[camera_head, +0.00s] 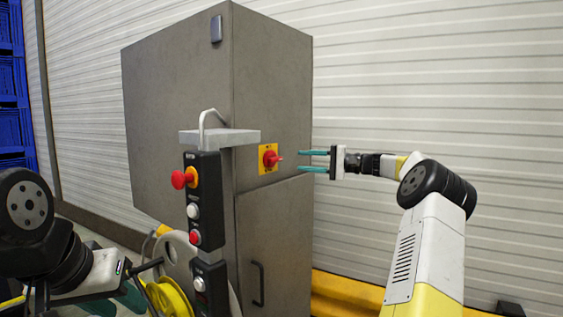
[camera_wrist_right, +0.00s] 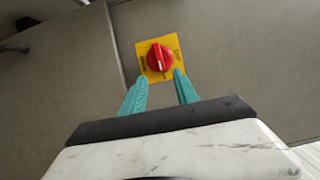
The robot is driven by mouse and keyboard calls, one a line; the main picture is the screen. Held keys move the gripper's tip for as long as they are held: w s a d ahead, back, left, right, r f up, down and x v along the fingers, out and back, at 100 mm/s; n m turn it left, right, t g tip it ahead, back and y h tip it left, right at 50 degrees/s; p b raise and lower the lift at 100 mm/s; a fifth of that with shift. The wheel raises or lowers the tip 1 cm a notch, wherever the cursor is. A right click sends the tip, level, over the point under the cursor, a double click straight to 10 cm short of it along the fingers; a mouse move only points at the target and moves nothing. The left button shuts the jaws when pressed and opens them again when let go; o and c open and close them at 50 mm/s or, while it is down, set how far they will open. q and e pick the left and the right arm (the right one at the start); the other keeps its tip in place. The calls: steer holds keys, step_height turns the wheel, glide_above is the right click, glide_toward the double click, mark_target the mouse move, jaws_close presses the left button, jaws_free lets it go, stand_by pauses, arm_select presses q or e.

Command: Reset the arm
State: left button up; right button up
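My right gripper (camera_head: 314,161) is level with a red rotary switch (camera_head: 270,158) on a yellow plate on the grey cabinet, to the right of it in the head view. Its two teal fingers are spread apart with nothing between them. In the right wrist view, the fingertips (camera_wrist_right: 161,76) point at the red switch (camera_wrist_right: 159,58), just short of its knob, with a visible gap. The knob's white mark runs roughly along the view's vertical. My left gripper (camera_head: 115,302) is low at the left edge, its teal fingers partly hidden and cut off.
A black control pendant (camera_head: 203,200) with red and white buttons hangs before the grey cabinet (camera_head: 180,110). A yellow reel (camera_head: 168,299) is below it. Blue crates (camera_head: 12,90) stand far left. A yellow barrier (camera_head: 345,295) runs along the ribbed wall.

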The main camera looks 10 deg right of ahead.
steer(key=shift+s+d, duration=0.1)
steer(key=shift+d, duration=0.15)
steer(key=s+a+f+n+g+h, duration=0.2)
steer(key=s+a+h, duration=0.2)
steer(key=s+a, duration=0.45)
steer(key=s+a+f+n+g+h, duration=0.1)
steer(key=s+a+f+g+h, duration=0.3)
steer(key=a, duration=0.8)
steer(key=s+d+f+n+t+h, duration=0.1)
steer(key=s+f, duration=0.1)
steer(key=s, duration=0.7)
steer(key=s+d+f+n+t+h, duration=0.1)
steer(key=s+f+h, duration=0.1)
steer(key=s, duration=0.8)
steer(key=s+d+f+n+t+h, duration=0.1)
steer(key=s+f+h, duration=0.1)
steer(key=s, duration=0.8)
steer(key=shift+d+f+n, duration=0.3)
steer(key=shift+d+f, duration=0.05)
steer(key=shift+f, duration=0.5)
steer(key=shift+a, duration=0.1)
